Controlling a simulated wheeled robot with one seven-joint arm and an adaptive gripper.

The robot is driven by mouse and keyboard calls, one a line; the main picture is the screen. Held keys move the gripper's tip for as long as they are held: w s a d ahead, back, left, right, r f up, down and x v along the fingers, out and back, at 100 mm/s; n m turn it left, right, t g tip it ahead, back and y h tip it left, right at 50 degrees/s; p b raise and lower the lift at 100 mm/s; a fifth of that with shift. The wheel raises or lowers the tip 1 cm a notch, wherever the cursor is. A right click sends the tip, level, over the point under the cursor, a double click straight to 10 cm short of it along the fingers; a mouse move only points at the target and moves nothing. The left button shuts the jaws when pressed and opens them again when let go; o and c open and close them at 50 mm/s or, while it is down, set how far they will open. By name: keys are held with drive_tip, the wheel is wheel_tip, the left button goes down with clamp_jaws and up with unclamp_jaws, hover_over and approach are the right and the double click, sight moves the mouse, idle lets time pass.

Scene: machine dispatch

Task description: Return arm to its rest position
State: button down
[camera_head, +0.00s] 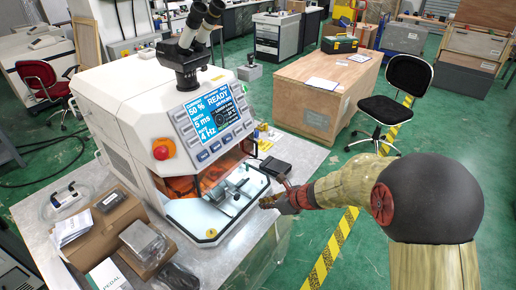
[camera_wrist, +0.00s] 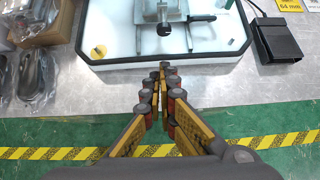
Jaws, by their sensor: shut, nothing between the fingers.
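My gripper (camera_head: 266,202) is at the front edge of the white machine's open work chamber, with my arm reaching in from the right in the head view. In the wrist view my gripper (camera_wrist: 163,66) is shut and empty, its fingertips together over the front rim of the white chamber tray (camera_wrist: 110,50). I cannot tell whether the tips touch the rim. The machine (camera_head: 130,100) has a blue screen reading READY (camera_head: 212,112). A metal fixture with a handle (camera_wrist: 165,25) stands in the tray, just beyond my fingertips.
The grey table (camera_head: 225,265) carries cardboard boxes (camera_head: 105,225) and bagged parts on the left. A black pedal-like box (camera_wrist: 276,40) lies right of the tray. A wooden crate (camera_head: 315,95) and black chair (camera_head: 390,105) stand behind. Green floor with yellow striping (camera_head: 330,250) is open in front.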

drive_tip(key=s+d+r+n+g+h, duration=0.1)
drive_tip(key=s+r+n+g, duration=0.1)
drive_tip(key=s+n, duration=0.6)
drive_tip(key=s+d+r+n+g, duration=0.1)
drive_tip(key=s+n+g, duration=0.1)
drive_tip(key=s+n, duration=0.55)
drive_tip(key=s+d+r+n+t+h, duration=0.2)
drive_tip(key=s+d+r+n, duration=0.3)
drive_tip(key=s+r, duration=0.3)
drive_tip(key=s+d+r+n+t+h, duration=0.2)
drive_tip(key=s+d+r+n+h, duration=0.2)
drive_tip(key=s+d+r, duration=0.4)
wheel_tip(320, 180, up, 3)
drive_tip(key=shift+d+n, duration=0.2)
drive_tip(key=shift+n, duration=0.45)
